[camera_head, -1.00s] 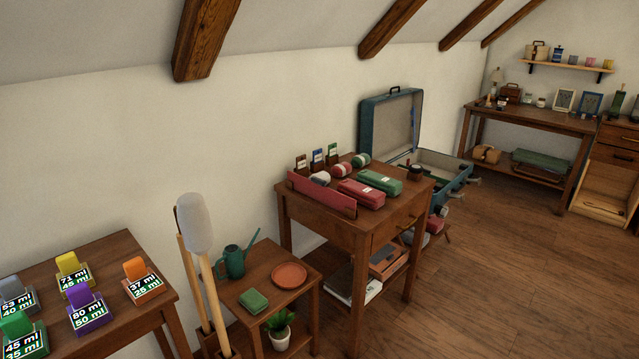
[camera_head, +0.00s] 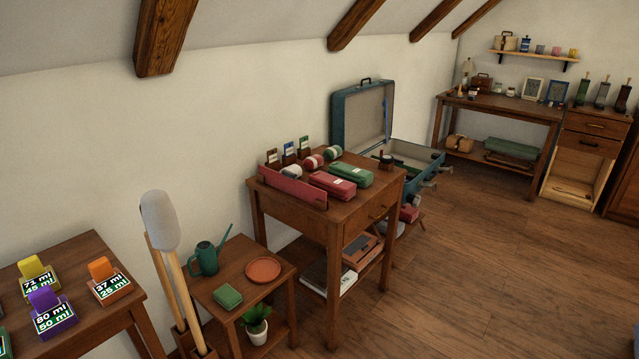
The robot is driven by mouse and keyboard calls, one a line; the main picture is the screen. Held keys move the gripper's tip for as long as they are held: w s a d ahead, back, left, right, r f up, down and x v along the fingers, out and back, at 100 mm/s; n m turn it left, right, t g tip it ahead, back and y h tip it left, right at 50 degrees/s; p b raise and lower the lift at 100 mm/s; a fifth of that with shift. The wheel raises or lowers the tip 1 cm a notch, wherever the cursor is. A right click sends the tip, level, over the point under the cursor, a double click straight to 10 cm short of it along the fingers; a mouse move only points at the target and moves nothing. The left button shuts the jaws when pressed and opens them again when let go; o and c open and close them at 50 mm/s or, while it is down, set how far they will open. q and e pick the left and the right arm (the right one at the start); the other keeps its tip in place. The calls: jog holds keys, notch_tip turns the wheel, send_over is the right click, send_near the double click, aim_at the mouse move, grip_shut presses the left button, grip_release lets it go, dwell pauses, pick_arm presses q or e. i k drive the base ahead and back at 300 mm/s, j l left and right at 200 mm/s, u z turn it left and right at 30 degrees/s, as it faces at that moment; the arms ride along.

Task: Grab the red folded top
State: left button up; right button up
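A red folded bundle (camera_head: 333,186) with a small white label lies on the small wooden table (camera_head: 350,215) in the middle of the view. It looks like the red folded top. A green folded bundle (camera_head: 352,174) lies just behind it to the right. A long red panel (camera_head: 292,188) stands along the table's left front side. Neither of my grippers is in view.
Rolled pieces (camera_head: 313,162) and upright cards (camera_head: 289,153) stand at the table's back. An open blue suitcase (camera_head: 360,115) is behind it. A low side table (camera_head: 245,282) with a watering can (camera_head: 205,258) stands at front left. The wooden floor (camera_head: 480,270) to the right is clear.

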aim_at(342, 190)
jog(key=i+l+u, duration=0.1)
jog(key=u, duration=0.35)
jog(key=l+u, duration=0.2)
jog(key=u, duration=0.25)
jog(key=i+l+u, duration=0.25)
jog(key=l, duration=0.2)
jog(key=l+u, duration=0.2)
jog(key=l, duration=0.2)
jog(key=i+l+u, duration=0.15)
jog(key=l, duration=0.75)
jog(key=l+u, duration=0.1)
jog(key=l, duration=0.85)
